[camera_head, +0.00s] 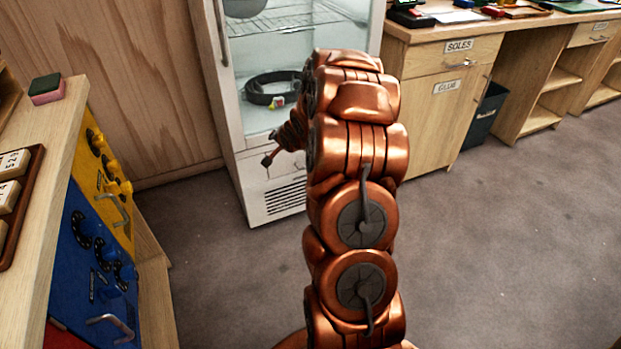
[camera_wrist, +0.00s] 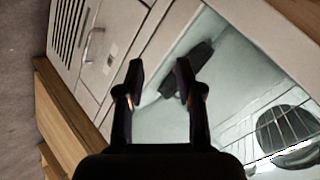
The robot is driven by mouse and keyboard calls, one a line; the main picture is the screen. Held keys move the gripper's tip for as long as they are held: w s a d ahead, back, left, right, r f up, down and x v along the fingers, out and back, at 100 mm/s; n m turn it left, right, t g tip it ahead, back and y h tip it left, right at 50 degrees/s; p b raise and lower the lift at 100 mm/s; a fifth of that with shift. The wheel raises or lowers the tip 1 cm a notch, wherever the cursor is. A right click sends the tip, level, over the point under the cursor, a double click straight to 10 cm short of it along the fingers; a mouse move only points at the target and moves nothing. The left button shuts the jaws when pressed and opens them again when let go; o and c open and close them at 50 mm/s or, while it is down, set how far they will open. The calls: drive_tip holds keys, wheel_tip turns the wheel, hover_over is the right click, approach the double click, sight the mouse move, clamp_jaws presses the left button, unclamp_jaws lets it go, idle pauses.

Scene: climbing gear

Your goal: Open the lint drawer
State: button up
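A white glass-fronted cabinet (camera_head: 225,105) stands against the wood wall. Below its glass is a pale panel with a small handle, which looks like the lint drawer (camera_head: 250,168); no label on it is readable. In the wrist view this drawer front (camera_wrist: 112,52) is at upper left, tilted, with its bar handle (camera_wrist: 94,43) visible. The front looks flush and shut. My gripper (camera_wrist: 160,82) is open and empty, its two fingers apart, in front of the cabinet. In the head view my gripper (camera_head: 268,160) is small and partly hidden by my arm. It appears apart from the handle.
Vent slots (camera_head: 286,199) sit low on the cabinet. A black coiled item (camera_head: 265,90) lies behind the glass. A wooden counter (camera_head: 55,135) with yellow and blue panels is at left. A wooden bench (camera_head: 435,110) adjoins at right. The grey floor (camera_head: 500,250) is clear at right.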

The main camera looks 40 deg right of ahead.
drive_tip(key=s+d+f+m+t+h+b, duration=0.1)
drive_tip(key=d+f+m+t+b, duration=0.25)
drive_tip(key=d+f+b, duration=0.65)
drive_tip(key=s+d+f+m+t+h+b, duration=0.15)
drive_tip(key=d+f+m+b, duration=0.35)
drive_tip(key=f, duration=0.9)
drive_tip(key=shift+n+y, duration=0.35)
drive_tip(key=shift+n, duration=0.4)
drive_tip(key=shift+d+r+b+x, duration=0.1)
drive_tip(key=shift+d+x, duration=0.1)
drive_tip(key=shift+x, duration=1.2)
drive_tip(key=shift+d+r+b+x, duration=0.1)
drive_tip(key=shift+d+x, duration=0.05)
drive_tip(key=shift+x, duration=1.25)
drive_tip(key=shift+d+r+b+x, duration=0.1)
drive_tip(key=shift+d+x, duration=0.1)
drive_tip(key=shift+x, duration=1.15)
drive_tip(key=shift+s, duration=0.1)
clamp_jaws()
